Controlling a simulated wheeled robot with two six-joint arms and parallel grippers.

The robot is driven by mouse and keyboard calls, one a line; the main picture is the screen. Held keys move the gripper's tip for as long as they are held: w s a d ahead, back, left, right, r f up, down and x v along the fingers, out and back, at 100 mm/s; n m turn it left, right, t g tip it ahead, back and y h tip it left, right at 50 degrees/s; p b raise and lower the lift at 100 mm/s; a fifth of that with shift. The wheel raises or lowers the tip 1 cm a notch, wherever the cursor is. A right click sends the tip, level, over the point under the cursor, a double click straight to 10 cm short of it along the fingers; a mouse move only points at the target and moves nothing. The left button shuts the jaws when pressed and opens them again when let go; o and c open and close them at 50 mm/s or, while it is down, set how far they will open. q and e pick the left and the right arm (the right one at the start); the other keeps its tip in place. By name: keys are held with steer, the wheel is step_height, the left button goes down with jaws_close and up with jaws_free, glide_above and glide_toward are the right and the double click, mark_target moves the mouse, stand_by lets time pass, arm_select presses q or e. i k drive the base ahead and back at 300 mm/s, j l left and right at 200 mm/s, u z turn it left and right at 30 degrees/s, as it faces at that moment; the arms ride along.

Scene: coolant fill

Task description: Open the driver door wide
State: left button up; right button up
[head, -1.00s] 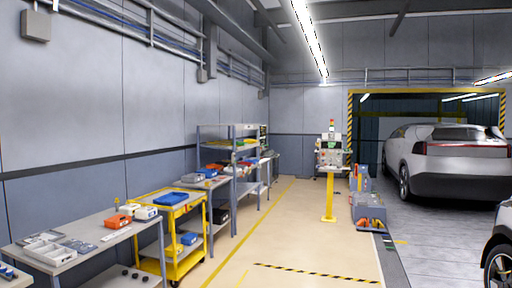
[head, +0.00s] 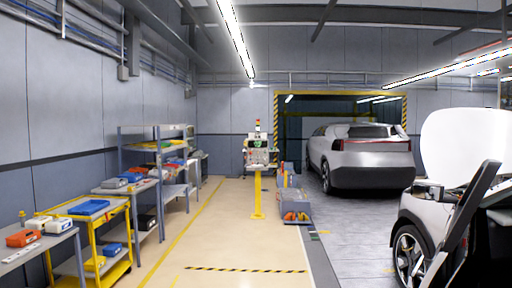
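A white car (head: 411,215) stands at the right edge, cut off by the frame. Its dark wheel (head: 408,255) faces the aisle, and a large white panel (head: 465,145) stands raised above its body. A dark slanted frame piece (head: 466,222) rises beside the wheel at the lower right, with dark space behind it. I cannot tell whether this piece belongs to the driver door or to the car's pillar, so the door's position is unclear. Neither of my grippers is in view.
A second, silver car (head: 365,160) is parked farther back. A yellow post (head: 257,195) and a grey cart (head: 292,200) stand mid-aisle. A yellow trolley (head: 95,235), a bench and shelves line the left. The beige floor (head: 230,235) between is clear.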

mark_target(466, 228)
steer(key=z, duration=1.35)
steer(key=j+z, duration=0.2)
steer(key=j, duration=0.6)
steer(key=j+z, duration=0.15)
steer(key=j, duration=0.7)
steer(key=j+z, duration=0.2)
steer(key=j, duration=0.6)
steer(key=j+z, duration=0.2)
steer(key=j, duration=0.6)
steer(key=i+l, duration=0.4)
steer(key=i+l+u, duration=0.1)
steer(key=i+l, duration=0.7)
steer(key=l, duration=0.25)
steer(key=i+l+u, duration=0.1)
steer(key=i+l, duration=0.7)
steer(key=l, duration=0.25)
